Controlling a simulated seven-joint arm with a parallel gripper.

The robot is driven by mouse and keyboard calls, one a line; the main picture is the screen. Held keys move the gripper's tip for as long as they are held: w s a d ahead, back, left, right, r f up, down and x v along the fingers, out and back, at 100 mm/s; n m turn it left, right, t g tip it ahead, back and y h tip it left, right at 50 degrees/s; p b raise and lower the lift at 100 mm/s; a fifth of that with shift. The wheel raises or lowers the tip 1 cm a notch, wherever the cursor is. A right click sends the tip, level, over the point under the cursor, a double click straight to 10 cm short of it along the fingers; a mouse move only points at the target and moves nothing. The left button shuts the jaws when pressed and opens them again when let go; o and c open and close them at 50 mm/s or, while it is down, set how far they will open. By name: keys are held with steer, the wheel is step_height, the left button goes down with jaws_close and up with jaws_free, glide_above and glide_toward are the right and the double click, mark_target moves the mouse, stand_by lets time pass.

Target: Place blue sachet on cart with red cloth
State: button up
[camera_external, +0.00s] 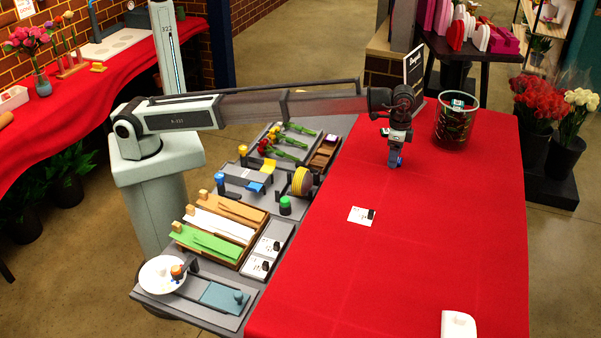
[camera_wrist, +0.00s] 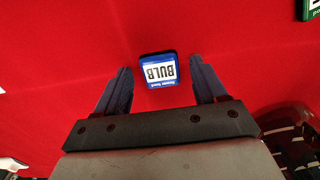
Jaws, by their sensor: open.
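The blue sachet (camera_wrist: 159,70), with a white label reading "BULB", shows in the wrist view against the red cloth (camera_wrist: 60,45). It is between and just ahead of the two dark fingers of my gripper (camera_wrist: 161,88), with red visible on both sides, so the fingers are apart from it. In the external view, my gripper (camera_external: 395,158) points down over the far left part of the red cloth (camera_external: 420,250). A small blue patch shows at its tips. I cannot tell the exact height of the sachet above the cloth.
A glass vase (camera_external: 457,122) stands right of my gripper and shows in the wrist view's lower right. A black sign (camera_external: 414,70) stands behind. A white card (camera_external: 362,215) lies on the cloth. Grey trays with flowers and wraps lie left. The cloth's middle is mostly clear.

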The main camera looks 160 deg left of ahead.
step_height(320, 180, up, 12)
stand_by(0.5)
steer(key=shift+d+f, duration=0.1)
stand_by(0.4)
